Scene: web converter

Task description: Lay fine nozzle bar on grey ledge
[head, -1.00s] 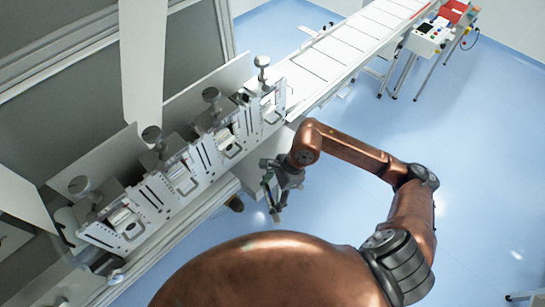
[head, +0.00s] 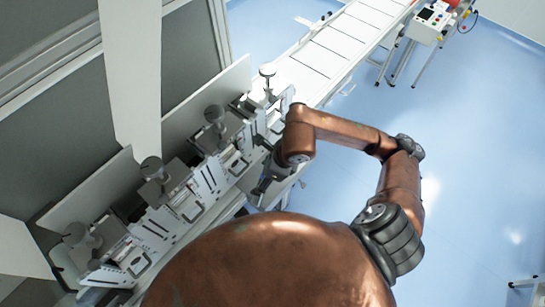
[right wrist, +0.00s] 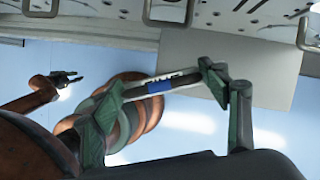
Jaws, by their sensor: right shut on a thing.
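My right gripper (head: 266,184) is close in front of the row of white machine units and partly hidden by its own arm. In the right wrist view its green fingers (right wrist: 165,92) are shut on the fine nozzle bar (right wrist: 154,86), a thin bar with a white strip, lettering and a blue patch. A plain grey plate (right wrist: 262,62), which looks like the grey ledge, lies beyond the bar, under the machine's edge. I cannot tell whether bar and plate touch. My left gripper (right wrist: 68,78) is small in the right wrist view, away from the bar; its jaws are unclear.
White units with round grey knobs (head: 214,114) and wire handles (head: 240,167) line the machine front beside my right gripper. A white conveyor (head: 330,48) runs off at the back. Blue floor (head: 470,170) on the right is open. A control box (head: 432,20) stands far right.

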